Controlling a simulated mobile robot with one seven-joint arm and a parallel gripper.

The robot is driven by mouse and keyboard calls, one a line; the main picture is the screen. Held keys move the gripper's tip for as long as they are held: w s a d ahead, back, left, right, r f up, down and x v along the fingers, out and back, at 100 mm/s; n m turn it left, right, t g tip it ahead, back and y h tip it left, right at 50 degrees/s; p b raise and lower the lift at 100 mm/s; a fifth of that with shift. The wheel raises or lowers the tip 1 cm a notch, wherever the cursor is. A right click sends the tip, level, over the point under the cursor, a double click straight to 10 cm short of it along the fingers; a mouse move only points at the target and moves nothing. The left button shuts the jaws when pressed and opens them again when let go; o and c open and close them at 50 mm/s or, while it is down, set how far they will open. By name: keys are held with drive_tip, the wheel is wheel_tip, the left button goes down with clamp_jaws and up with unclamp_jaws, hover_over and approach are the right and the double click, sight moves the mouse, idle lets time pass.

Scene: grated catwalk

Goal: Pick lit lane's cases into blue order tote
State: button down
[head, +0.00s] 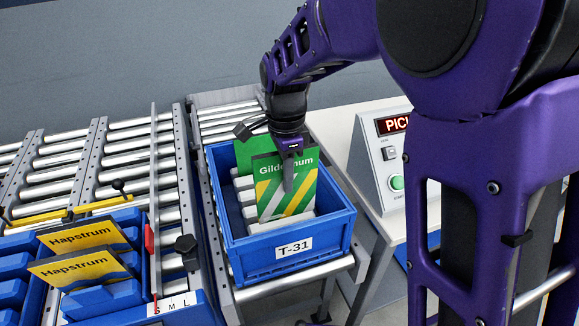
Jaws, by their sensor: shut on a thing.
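The blue order tote (283,257), labelled T-31, stands on a roller conveyor. My gripper (288,183) is over the tote, pointing down, shut on a green case (299,183) with yellow and white stripes whose label reads partly "Gild...num". The held case is upright inside the tote, its lower edge near pale dividers; I cannot tell whether it touches them. Another green case (243,155) stands behind it in the tote. Two yellow Hapstrum cases (80,268) lean in a blue lane at the lower left. No lit lane lamp is clear to me.
A control box (378,165) with a red "PIC..." display and a green button stands on a white table right of the tote. Roller lanes with yellow stop bars (100,204) lie left. A red marker (149,239) and an S M L strip (172,304) edge the near lane.

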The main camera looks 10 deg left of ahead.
drive_tip(key=b, duration=0.4)
hover_over(287, 216)
drive_tip(key=shift+w+f, duration=0.2)
drive_tip(key=shift+f, duration=2.1)
drive_tip(key=shift+a+p, duration=0.1)
drive_tip(key=shift+p, duration=0.4)
drive_tip(key=shift+f+b, duration=1.7)
drive_tip(key=shift+f, duration=2.55)
